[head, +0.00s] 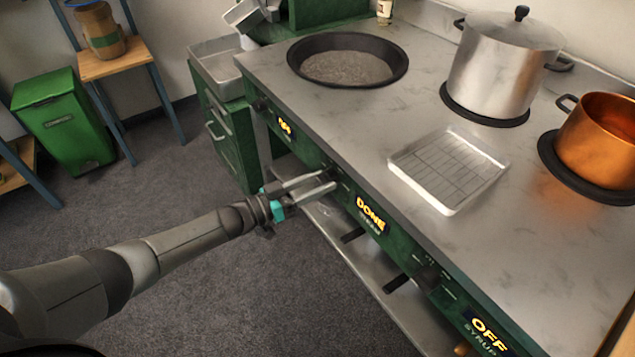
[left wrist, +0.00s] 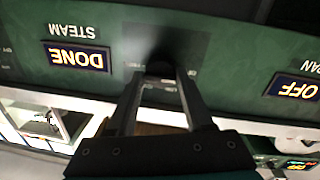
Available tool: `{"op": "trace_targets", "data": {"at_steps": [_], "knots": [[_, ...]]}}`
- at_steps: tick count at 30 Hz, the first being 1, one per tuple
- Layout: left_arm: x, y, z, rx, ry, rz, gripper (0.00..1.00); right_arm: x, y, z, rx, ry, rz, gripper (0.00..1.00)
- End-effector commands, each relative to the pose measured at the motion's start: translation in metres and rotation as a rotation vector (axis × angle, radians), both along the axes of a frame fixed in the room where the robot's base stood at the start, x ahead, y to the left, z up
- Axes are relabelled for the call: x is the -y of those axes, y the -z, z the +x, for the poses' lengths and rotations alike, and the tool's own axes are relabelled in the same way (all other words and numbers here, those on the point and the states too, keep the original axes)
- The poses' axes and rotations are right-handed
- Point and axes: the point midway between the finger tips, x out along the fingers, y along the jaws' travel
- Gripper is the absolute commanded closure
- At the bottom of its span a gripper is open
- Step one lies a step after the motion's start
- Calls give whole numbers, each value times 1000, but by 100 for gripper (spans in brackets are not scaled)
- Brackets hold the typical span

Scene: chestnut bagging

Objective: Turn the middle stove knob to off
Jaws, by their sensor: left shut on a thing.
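The stove's green front panel carries several dark knobs. The middle stove knob (head: 328,171) sits just left of the lit STEAM display (head: 370,214), which reads DONE. My left gripper (head: 332,182) reaches in from the left and is shut on the middle knob. In the left wrist view, my gripper's two fingers (left wrist: 163,78) close around the dark knob (left wrist: 160,60), whose pointer direction is hidden in shadow. The STEAM display (left wrist: 78,58) appears upside down there and also reads DONE. My right gripper is not in view.
A steel pot (head: 503,70), a copper pot (head: 598,143), a black pan (head: 347,60) and a wire-rack tray (head: 448,168) stand on the stove. The right knob (head: 427,277) and SYRUP display (head: 487,335), reading OFF, are nearer. A green bin (head: 62,122) stands at left; floor between is clear.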

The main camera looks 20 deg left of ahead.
Motion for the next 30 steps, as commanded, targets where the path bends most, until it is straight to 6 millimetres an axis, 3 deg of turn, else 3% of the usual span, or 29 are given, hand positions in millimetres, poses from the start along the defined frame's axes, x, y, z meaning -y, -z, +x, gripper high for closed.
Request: {"op": "trace_targets", "data": {"at_steps": [10,11,18,30], "knots": [[-3,-3,3,1,-7,-7,100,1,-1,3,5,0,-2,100],[-3,-3,3,1,-7,-7,47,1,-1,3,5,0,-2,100],[-2,-2,2,0,-5,-5,21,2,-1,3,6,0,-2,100],[-9,0,-9,-5,-3,-1,21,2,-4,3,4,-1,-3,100]]}}
